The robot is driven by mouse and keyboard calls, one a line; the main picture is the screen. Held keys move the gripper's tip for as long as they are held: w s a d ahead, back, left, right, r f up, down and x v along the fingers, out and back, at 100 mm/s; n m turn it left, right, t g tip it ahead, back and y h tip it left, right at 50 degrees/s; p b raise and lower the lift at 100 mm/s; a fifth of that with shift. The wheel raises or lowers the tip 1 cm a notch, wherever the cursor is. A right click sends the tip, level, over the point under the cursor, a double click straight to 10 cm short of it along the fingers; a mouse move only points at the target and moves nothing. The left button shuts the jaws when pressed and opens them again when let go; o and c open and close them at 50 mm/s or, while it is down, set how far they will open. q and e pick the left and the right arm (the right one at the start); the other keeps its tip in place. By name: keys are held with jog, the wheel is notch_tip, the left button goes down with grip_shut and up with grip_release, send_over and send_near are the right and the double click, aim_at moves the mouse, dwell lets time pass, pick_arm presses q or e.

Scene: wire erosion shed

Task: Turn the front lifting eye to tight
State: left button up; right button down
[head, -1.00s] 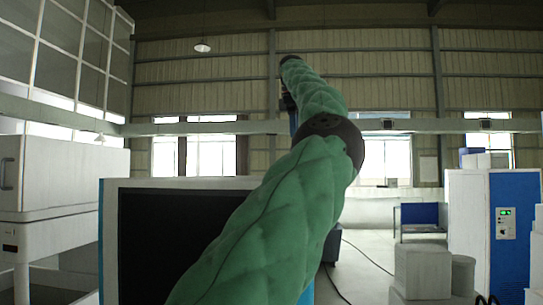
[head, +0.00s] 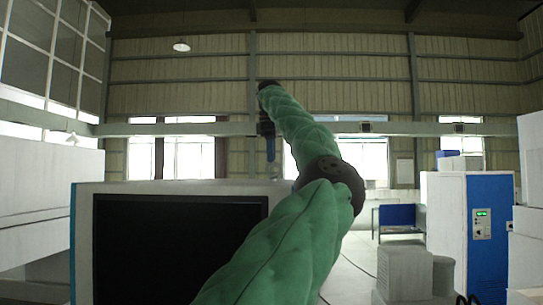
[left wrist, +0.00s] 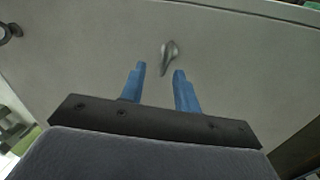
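A small grey metal lifting eye (left wrist: 169,52) stands on a flat grey surface in the left wrist view, just beyond my fingertips. I cannot tell from its look whether it is tight. My left gripper (left wrist: 160,69) has two blue fingers spread apart with nothing between them; the eye is apart from them, a little nearer the right finger. In the head view my left gripper (head: 271,150) hangs small and blue above the top of a pale cabinet (head: 180,188). The eye cannot be made out there. My right gripper is not in view.
A dark round fitting (left wrist: 8,32) sits at the left edge of the wrist view. The cabinet has a black front panel (head: 170,250). A blue and white control cabinet (head: 485,235) and grey boxes (head: 405,270) stand at right, with floor between.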

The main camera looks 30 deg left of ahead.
pick_arm(q)
jog(key=shift+f, duration=0.25)
jog(key=shift+d+f, duration=0.1)
jog(key=shift+d, duration=0.3)
jog(key=shift+a, duration=0.15)
jog(key=shift+a, duration=0.1)
grip_shut()
